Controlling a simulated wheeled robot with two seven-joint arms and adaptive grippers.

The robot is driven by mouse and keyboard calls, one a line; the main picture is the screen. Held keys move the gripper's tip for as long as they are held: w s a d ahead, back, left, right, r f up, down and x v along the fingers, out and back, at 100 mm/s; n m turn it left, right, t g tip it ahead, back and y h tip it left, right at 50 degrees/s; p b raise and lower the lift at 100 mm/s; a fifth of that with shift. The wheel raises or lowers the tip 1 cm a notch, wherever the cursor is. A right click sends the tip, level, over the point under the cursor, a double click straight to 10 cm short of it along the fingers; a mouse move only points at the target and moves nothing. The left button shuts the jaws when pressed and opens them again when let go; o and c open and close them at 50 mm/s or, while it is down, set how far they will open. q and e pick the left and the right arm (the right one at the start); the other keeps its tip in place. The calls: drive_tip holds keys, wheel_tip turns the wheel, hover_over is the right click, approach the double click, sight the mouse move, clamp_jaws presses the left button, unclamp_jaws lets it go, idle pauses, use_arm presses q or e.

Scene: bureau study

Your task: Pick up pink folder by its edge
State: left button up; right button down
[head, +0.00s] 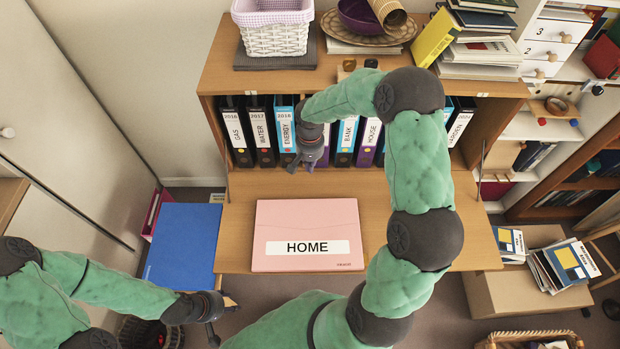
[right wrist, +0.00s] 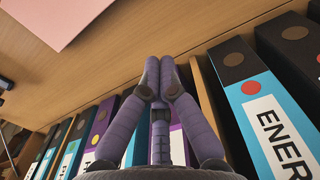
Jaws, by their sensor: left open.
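The pink folder (head: 306,222) lies flat on the bureau's fold-down desk board, its white HOME label facing up. A corner of it also shows at the top left of the right wrist view (right wrist: 55,18). My right gripper (head: 300,166) is behind the folder, in front of the row of binders, and does not touch the folder. In the right wrist view its fingertips (right wrist: 160,63) meet, with nothing visible between them. My left gripper (head: 218,322) is open and low, left of the folder and short of the board's front edge.
Binders stand in the bureau, including ENERGY (head: 286,130) and WATER (head: 262,130). The desk board (head: 400,225) is bare around the folder. A blue folder (head: 183,245) is left of the board. A white basket (head: 273,36) and stacked books (head: 475,45) stand on top.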

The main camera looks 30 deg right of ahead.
sight(310, 210)
wheel_tip(310, 210, down, 9)
drive_tip(key=shift+s+r+b, duration=0.1)
drive_tip(key=shift+b, duration=0.8)
drive_tip(key=shift+s+a+f, duration=0.15)
drive_tip(key=shift+f, duration=0.1)
drive_tip(key=shift+s+a+r, duration=0.1)
drive_tip(key=shift+s+a, duration=0.4)
drive_tip(key=shift+s, duration=0.25)
drive_tip(key=shift+s+a, duration=0.45)
drive_tip(key=shift+s, duration=0.3)
drive_tip(key=shift+b, duration=0.3)
drive_tip(key=s+a+b, duration=0.2)
drive_tip(key=s, duration=0.1)
drive_tip(key=s+a, duration=0.1)
drive_tip(key=s, duration=0.1)
drive_tip(key=shift+b, duration=0.4)
drive_tip(key=shift+s+a, duration=0.2)
drive_tip(key=shift+s, duration=0.1)
